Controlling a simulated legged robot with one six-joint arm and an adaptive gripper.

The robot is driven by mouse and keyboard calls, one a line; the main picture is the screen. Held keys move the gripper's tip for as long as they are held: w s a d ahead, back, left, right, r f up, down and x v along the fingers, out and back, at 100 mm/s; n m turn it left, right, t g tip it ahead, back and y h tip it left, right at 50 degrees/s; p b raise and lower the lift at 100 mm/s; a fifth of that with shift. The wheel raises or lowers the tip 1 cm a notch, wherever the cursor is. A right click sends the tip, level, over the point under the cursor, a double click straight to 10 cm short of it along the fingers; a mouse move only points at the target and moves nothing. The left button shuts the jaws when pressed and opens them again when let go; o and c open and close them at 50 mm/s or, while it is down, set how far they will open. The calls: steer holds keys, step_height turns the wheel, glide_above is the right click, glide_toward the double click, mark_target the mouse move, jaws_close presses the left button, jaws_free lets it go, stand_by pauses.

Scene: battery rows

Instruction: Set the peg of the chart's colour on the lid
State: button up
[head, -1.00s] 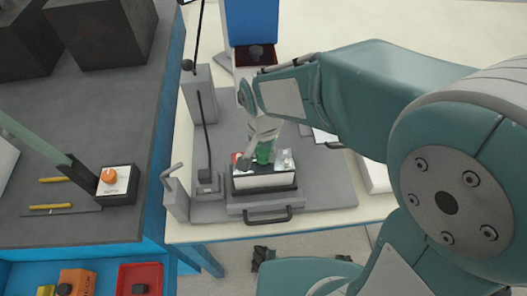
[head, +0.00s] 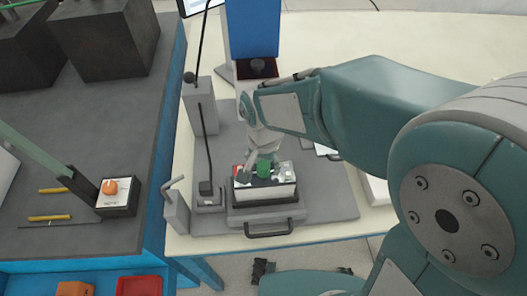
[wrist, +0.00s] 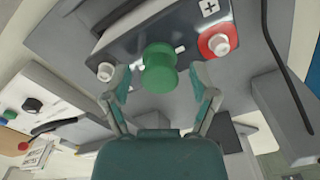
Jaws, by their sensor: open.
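A green peg (head: 264,168) stands on the lid (wrist: 135,42) of a battery (head: 265,191) with a dark top and pale side. It also shows in the wrist view (wrist: 158,68), between the fingertips. My gripper (head: 261,152) is above the battery, pointing down. In the wrist view its fingers (wrist: 160,84) are spread on both sides of the peg, with a gap on each side. A pale terminal with a red ring (wrist: 216,45) and a plain pale terminal (wrist: 105,71) flank the peg. I cannot make out a colour chart.
The battery sits in a grey fixture with a front handle (head: 268,229). A grey post with a lever (head: 205,150) stands to its left. A blue panel (head: 252,28) stands behind. A dark bench (head: 80,130) with an orange-knob box (head: 115,196) is at left.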

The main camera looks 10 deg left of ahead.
mark_target(265, 165)
step_height(265, 165, up, 12)
steer(key=shift+f, duration=0.25)
steer(key=shift+d, duration=0.15)
steer(key=s+d+r+n+t, duration=0.1)
steer(key=s+d, duration=0.3)
steer(key=d, duration=0.6)
steer(key=s+d+r+n+t, duration=0.1)
steer(key=s+d+t, duration=0.3)
steer(key=d, duration=0.6)
steer(key=shift+s+r+n+t, duration=0.25)
steer(key=shift+r+n+t, duration=0.05)
steer(key=shift+r, duration=0.05)
steer(key=shift+d, duration=0.1)
